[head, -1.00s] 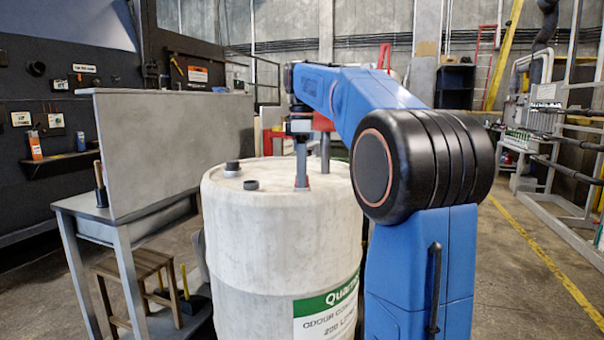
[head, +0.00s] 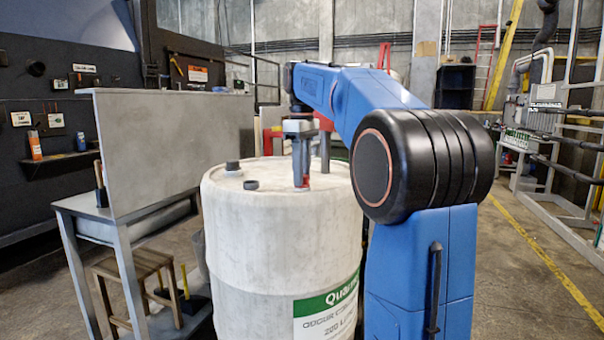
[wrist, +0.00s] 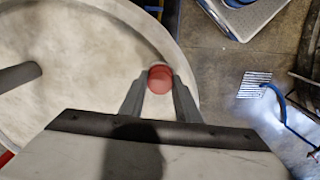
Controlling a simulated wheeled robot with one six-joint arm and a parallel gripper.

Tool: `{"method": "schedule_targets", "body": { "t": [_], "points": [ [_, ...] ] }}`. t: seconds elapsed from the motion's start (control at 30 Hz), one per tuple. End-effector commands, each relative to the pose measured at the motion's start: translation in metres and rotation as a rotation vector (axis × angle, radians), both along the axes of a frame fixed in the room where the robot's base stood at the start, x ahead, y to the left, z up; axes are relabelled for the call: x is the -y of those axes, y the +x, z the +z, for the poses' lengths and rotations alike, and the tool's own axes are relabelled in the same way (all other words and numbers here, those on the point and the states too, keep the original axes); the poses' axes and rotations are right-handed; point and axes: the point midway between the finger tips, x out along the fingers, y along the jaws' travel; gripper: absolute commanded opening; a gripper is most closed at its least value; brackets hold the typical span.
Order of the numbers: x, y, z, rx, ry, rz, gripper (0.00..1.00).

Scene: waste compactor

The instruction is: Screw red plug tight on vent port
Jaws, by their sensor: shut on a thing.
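A round red plug (wrist: 160,79) sits between the two grey fingers of my gripper (wrist: 158,92) in the wrist view. In the head view, my gripper (head: 302,182) points straight down at the top of a pale drum (head: 260,235). A bit of the red plug (head: 306,181) shows at the fingertips, at the level of the drum top. My gripper is shut on the plug. The vent port is hidden beneath the plug and fingers, so I cannot tell how far the plug is seated.
A black cap (head: 232,168) and a small dark ring (head: 251,184) are on the drum top, left of my gripper. A grey upright pipe (head: 325,152) stands close behind it on the right. A workbench (head: 130,205) with a tall panel is left of the drum.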

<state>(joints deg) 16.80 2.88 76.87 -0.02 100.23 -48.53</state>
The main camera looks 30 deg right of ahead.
Motion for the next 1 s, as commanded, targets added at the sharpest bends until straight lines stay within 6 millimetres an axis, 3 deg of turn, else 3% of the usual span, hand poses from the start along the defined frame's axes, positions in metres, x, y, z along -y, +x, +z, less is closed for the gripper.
{"method": "schedule_targets", "body": {
  "t": [0.53, 0.57, 0.63, 1.0],
  "points": [
    [0.0000, 0.0000, 0.0000, 0.000, 0.000, -0.149, 0.02],
    [0.0000, 0.0000, 0.0000, 0.000, 0.000, -0.149, 0.36],
    [0.0000, 0.0000, 0.0000, 0.000, 0.000, -0.149, 0.51],
    [0.0000, 0.0000, 0.0000, 0.000, 0.000, -0.148, 0.48]
  ]
}}
